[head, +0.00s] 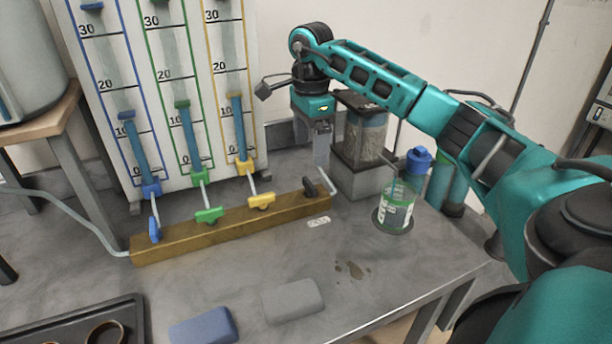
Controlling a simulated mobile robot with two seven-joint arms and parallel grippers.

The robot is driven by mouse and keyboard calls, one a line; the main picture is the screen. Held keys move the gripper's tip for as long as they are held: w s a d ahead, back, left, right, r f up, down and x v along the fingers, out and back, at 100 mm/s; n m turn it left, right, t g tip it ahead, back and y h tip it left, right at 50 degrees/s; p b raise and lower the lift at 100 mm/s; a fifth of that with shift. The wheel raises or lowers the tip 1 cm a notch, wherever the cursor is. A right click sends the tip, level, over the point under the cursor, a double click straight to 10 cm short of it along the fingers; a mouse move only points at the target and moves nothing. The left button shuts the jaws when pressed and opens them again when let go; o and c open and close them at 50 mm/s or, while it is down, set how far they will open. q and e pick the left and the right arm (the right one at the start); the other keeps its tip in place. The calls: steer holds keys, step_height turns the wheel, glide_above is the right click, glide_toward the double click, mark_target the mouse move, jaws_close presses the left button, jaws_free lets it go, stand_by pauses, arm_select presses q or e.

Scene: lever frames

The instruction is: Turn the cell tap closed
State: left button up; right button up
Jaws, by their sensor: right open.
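A brass manifold bar (230,229) lies on the grey bench with several taps along it. A dark grey tap lever (310,188) sits at its right end and points across the bar. A small white label (318,222) lies in front of that end; its print is too small to read, so I cannot confirm that this is the cell tap. The blue tap (154,229) also stands across the bar, while the green tap (209,215) and yellow tap (261,201) lie along it. My right gripper (321,160) is open and empty, pointing down just above the dark lever, apart from it.
Three graduated tubes on a white board (148,100) stand behind the bar. A grey block (293,300), a blue block (203,326) and a dark tray (70,315) lie in front.

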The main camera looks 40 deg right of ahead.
mark_target(309, 183)
step_height(309, 183, down, 9)
steer(key=shift+w+a+f, duration=0.1)
steer(key=shift+c, duration=0.4)
steer(key=c, duration=1)
